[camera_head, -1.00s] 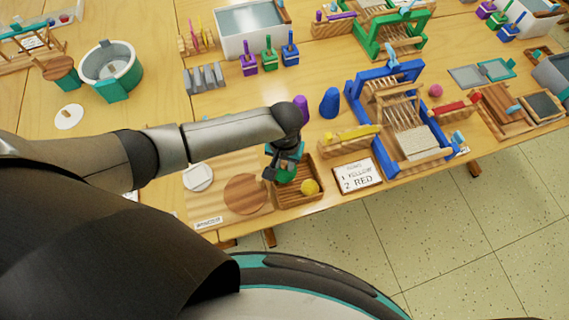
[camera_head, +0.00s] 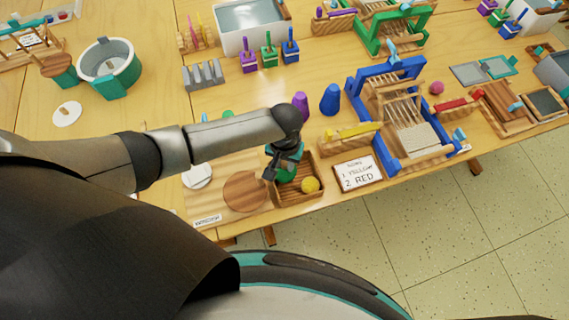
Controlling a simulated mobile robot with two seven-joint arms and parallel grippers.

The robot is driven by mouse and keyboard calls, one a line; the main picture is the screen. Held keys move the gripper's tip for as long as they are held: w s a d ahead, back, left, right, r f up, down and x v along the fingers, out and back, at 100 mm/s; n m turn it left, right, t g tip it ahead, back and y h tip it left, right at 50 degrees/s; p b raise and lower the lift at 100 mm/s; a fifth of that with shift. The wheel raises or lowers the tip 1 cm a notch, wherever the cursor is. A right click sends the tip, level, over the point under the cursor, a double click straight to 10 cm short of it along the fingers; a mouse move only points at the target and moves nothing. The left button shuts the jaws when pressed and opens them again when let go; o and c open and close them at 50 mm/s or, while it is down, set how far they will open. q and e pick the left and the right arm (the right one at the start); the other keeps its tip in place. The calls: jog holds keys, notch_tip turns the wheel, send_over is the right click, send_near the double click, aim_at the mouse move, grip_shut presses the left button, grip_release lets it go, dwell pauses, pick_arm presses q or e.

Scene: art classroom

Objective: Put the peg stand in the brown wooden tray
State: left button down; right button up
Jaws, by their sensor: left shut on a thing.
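The brown wooden tray (camera_head: 318,188) stands at the front edge of the table, with a yellow ball (camera_head: 310,185) inside it. My left gripper (camera_head: 283,172) points down over the left part of the tray. It is shut on a green object (camera_head: 287,174), mostly hidden by the gripper; I cannot tell whether this is the peg stand or whether it touches the tray floor. A wooden rack with coloured upright pegs (camera_head: 196,36) stands at the back left. My right gripper is not in view.
A round wooden disc (camera_head: 244,190) lies left of the tray and a sign card (camera_head: 358,173) right of it. Purple (camera_head: 301,106) and blue (camera_head: 330,100) cones stand behind. A blue loom (camera_head: 388,125) stands farther right.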

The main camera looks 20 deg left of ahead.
pick_arm(q)
jog(key=c, duration=0.7)
grip_release()
jog(key=shift+o, duration=0.2)
notch_tip(320, 180, up, 15)
jog(key=p, duration=0.4)
jog(key=shift+r, duration=0.15)
